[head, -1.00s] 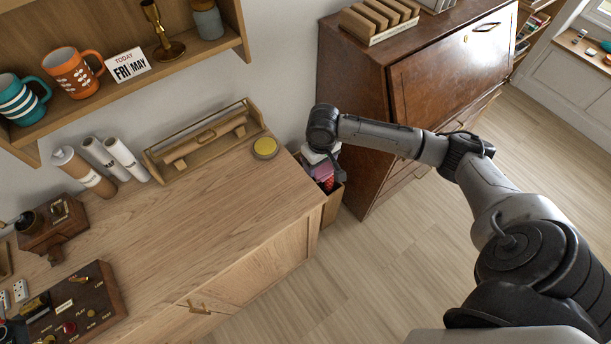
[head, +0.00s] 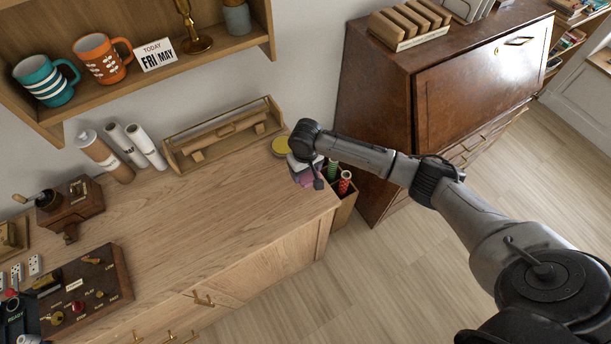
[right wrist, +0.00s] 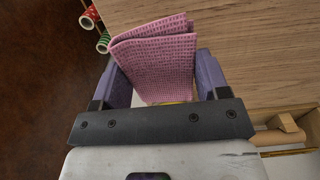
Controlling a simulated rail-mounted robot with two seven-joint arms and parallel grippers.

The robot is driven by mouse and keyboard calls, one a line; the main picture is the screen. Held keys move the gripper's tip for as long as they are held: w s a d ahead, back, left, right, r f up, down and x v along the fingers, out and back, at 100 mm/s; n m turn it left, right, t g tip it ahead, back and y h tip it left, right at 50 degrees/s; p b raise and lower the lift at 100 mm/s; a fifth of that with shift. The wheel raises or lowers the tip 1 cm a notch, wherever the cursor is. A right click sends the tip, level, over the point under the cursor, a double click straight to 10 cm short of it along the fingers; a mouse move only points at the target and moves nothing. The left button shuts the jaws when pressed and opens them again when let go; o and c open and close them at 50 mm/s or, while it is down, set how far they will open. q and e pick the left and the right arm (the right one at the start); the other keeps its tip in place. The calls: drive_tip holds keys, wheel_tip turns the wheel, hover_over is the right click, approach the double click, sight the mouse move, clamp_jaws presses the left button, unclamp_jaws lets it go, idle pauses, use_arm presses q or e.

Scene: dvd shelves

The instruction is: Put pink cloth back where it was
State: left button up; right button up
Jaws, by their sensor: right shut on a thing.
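The pink cloth (right wrist: 155,62) is folded and waffle-textured. In the right wrist view it sits between the purple fingers of my right gripper (right wrist: 163,78), which is shut on it. In the head view only a small pink patch of the cloth (head: 307,181) shows below my right gripper (head: 305,173), over the right end of the wooden cabinet top (head: 215,195). The wrist hides much of the cloth there. I cannot tell whether the cloth touches the top. My left gripper is not in view.
A wooden bin (head: 343,212) with red and green rolls (head: 345,182) stands between the cabinet and the dark bureau (head: 470,75). The middle of the cabinet top is clear.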

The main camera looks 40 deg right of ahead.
sight(306, 177)
wheel_tip(306, 177, down, 3)
drive_tip(key=shift+r, duration=0.1)
drive_tip(key=shift+f, duration=0.55)
drive_tip(key=shift+f, duration=0.2)
drive_tip(key=o, duration=0.9)
